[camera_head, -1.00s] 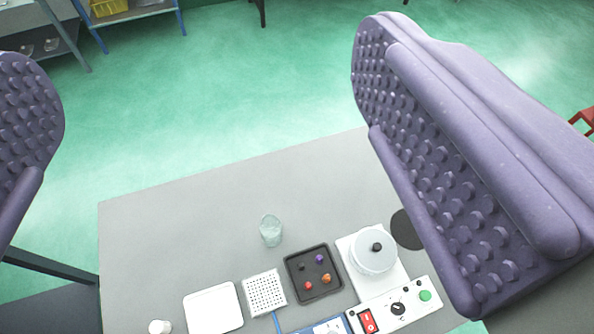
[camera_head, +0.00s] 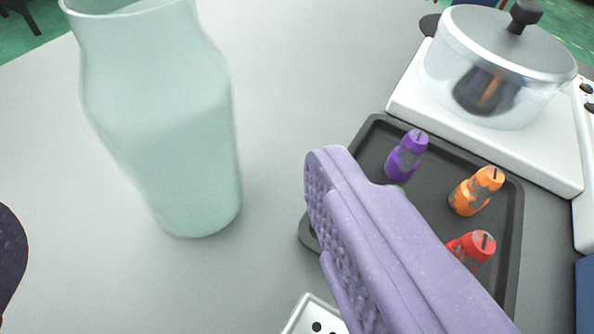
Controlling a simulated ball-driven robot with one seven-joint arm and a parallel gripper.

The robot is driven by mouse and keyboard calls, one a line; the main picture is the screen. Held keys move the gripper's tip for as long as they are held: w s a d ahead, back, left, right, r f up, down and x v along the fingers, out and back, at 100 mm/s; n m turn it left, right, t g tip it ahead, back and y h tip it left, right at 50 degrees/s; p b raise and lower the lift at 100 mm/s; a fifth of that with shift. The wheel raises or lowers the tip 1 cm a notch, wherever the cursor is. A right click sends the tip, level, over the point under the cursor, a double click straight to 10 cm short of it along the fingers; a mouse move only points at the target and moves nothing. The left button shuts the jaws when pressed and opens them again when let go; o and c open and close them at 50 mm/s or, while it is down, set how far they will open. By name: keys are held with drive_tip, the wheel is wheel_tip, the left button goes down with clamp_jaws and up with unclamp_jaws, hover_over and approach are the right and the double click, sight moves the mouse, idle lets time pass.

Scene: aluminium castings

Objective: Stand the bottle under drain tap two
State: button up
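A pale green, translucent bottle-like vessel (camera_head: 165,120) with an open, wide mouth stands on the grey table at the left, its rim cut by the top edge. My gripper (camera_head: 165,190) is open and empty. One purple studded finger is at right of centre, and only the dark tip of the other shows at the left edge. The vessel shows between the two fingers, and I see no finger touching it. No drain tap is in view.
A black tray (camera_head: 372,135) holds small purple (camera_head: 404,158), orange (camera_head: 474,192) and red (camera_head: 470,247) capped pieces. A glass pot with a lid (camera_head: 490,70) stands on a white base (camera_head: 415,85). A white holed rack (camera_head: 312,315) is at the bottom. The grey table (camera_head: 290,60) is clear around the vessel.

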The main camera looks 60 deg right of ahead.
sight(154, 141)
drive_tip(key=b+x, duration=0.3)
drive_tip(key=x, duration=0.4)
drive_tip(key=shift+w+a+r, duration=0.1)
drive_tip(key=shift+w, duration=0.1)
drive_tip(key=shift+r, duration=0.1)
drive_tip(key=c, duration=1.2)
drive_tip(key=shift+r, duration=0.1)
